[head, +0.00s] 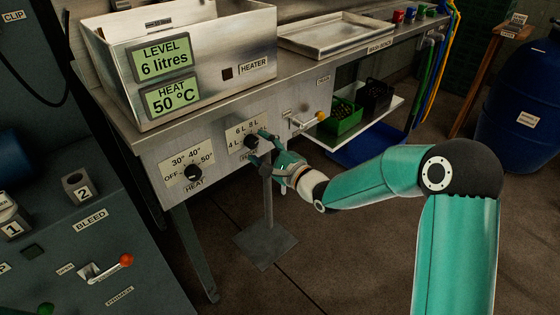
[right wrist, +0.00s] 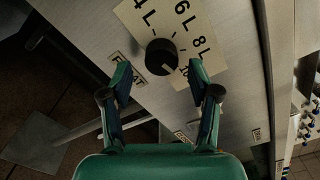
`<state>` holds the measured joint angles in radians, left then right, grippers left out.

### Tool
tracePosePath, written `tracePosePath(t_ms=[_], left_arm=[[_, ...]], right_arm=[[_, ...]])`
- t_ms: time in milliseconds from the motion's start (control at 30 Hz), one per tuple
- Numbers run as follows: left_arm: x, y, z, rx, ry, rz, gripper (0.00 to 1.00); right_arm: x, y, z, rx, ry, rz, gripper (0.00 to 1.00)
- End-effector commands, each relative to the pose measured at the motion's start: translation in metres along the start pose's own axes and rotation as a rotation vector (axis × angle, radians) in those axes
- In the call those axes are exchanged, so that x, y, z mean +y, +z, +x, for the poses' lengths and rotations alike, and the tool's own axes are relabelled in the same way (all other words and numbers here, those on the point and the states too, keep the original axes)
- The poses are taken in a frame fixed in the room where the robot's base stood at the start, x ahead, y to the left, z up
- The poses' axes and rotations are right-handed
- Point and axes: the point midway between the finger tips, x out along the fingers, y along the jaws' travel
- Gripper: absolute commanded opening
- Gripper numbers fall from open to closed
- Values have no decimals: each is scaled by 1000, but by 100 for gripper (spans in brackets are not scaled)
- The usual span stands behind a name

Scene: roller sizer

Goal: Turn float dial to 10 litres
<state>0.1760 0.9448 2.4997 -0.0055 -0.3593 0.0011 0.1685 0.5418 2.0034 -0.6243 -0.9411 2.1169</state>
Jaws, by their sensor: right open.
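The float dial (head: 251,141) is a black round knob on a pale scale plate on the steel front panel. In the right wrist view the knob (right wrist: 161,56) shows with the marks 4 L, 6 L, 8 L and a partly covered 10. A light pointer line on the knob faces its lower right edge, toward the 10 side. The level display (head: 164,60) reads 6 litres. My right gripper (right wrist: 159,74) is open, with one fingertip on each side just below the knob, apparently not clamped on it. My left gripper is not in view.
The heat dial (head: 193,172) is left of the float dial. A lever with an orange knob (head: 320,116) sticks out to the right. A metal post with a foot plate (head: 265,242) stands below. A green crate (head: 344,118) sits on the lower shelf.

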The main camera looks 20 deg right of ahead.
Motion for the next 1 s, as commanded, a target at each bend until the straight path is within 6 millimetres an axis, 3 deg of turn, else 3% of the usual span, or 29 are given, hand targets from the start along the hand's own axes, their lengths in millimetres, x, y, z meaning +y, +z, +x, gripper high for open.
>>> tracePosePath(t_ms=[300, 500, 1000], left_arm=[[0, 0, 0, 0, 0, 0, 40], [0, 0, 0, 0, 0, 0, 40], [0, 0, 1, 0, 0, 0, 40]], right_arm=[[0, -2, -64, 5, 0, 1, 61], [1, -2, -93, 4, 0, 1, 61], [2, -1, -102, 3, 1, 2, 61]])
